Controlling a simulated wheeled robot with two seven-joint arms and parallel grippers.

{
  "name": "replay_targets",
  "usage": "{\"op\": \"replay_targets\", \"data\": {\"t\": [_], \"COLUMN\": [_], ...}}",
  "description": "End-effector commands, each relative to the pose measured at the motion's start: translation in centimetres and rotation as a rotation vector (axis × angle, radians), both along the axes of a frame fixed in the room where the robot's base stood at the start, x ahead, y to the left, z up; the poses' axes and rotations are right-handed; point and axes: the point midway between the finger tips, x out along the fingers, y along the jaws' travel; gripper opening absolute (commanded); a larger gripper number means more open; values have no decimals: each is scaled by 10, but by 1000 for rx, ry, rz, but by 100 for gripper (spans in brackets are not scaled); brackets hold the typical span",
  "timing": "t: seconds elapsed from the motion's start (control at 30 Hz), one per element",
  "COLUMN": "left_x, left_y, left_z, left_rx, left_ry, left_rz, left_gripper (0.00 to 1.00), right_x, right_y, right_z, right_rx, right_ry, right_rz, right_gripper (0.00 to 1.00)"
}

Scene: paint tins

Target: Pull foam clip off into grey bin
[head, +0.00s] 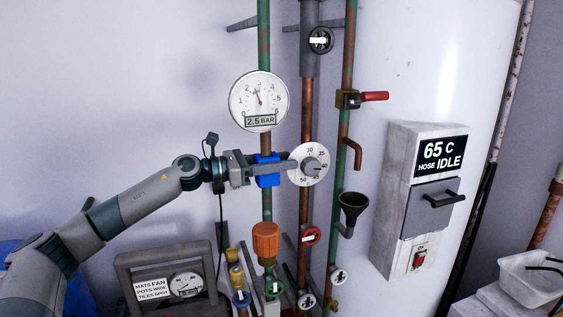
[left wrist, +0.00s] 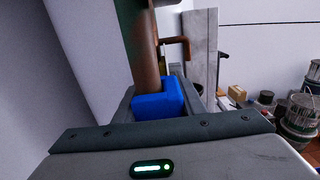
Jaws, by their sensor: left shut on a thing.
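The foam clip is a blue block (head: 267,178) on the green, rust-marked pipe (head: 265,205), below the round pressure gauge (head: 259,101). My left gripper (head: 266,165) reaches in from the left and is shut on the clip, one finger passing in front of it. In the left wrist view the blue clip (left wrist: 158,104) sits between the fingers, against the brown-looking pipe (left wrist: 138,50). The clip is still around or against the pipe; its far side is hidden. I cannot pick out a grey bin in either view. My right gripper is not in view.
A dial (head: 311,164), a red-handled valve (head: 373,96) and a black funnel (head: 353,206) are close on the right. A grey control box (head: 405,170) is beyond them. A white tub (head: 526,280) stands lower right. Paint tins (left wrist: 301,112) show in the wrist view.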

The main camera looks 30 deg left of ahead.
Motion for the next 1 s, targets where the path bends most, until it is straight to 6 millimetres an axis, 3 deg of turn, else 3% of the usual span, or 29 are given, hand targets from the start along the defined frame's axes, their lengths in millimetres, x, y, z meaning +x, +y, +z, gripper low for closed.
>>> {"op": "replay_targets", "data": {"t": [0.67,1.0], "left_x": [-15,-22], "left_y": [-20,-29], "left_z": [-6,-8], "left_rx": [1,0], "left_ry": [11,14], "left_rz": [-15,-16], "left_gripper": [11,32], "right_x": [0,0], "right_y": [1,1], "right_z": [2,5], "right_rx": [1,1], "right_ry": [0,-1], "right_rz": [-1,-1], "right_gripper": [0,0]}}
